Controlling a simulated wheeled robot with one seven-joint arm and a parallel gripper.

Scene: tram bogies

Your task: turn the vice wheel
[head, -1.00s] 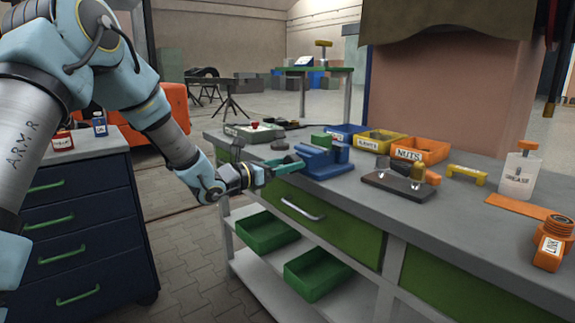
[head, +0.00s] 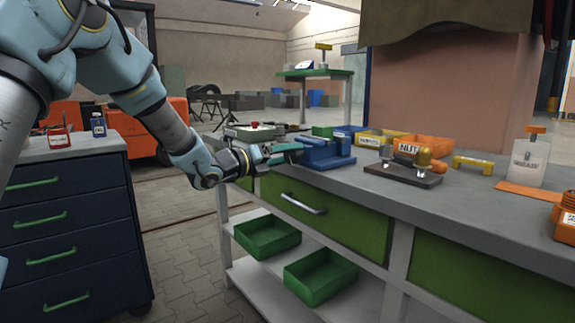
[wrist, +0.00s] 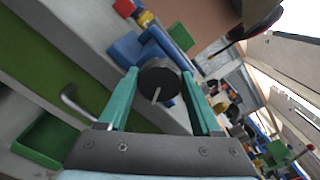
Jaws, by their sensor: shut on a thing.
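The blue vice (head: 326,153) stands on the grey bench near its front edge. Its wheel (wrist: 158,78), a dark round disc with a pale pin or handle across its face, shows in the wrist view at the vice's near end. My gripper (head: 297,151) reaches in from the left at the vice's left end. In the wrist view its two teal fingers stand on either side of the wheel and are shut on it. In the head view the fingers hide the wheel.
An orange NUTS bin (head: 425,146) and a yellow bin (head: 378,139) stand behind the vice. A dark board with fittings (head: 403,174) lies to its right. A drawer handle (head: 303,204) projects from the bench front below. A dark blue drawer cabinet (head: 70,225) stands at left.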

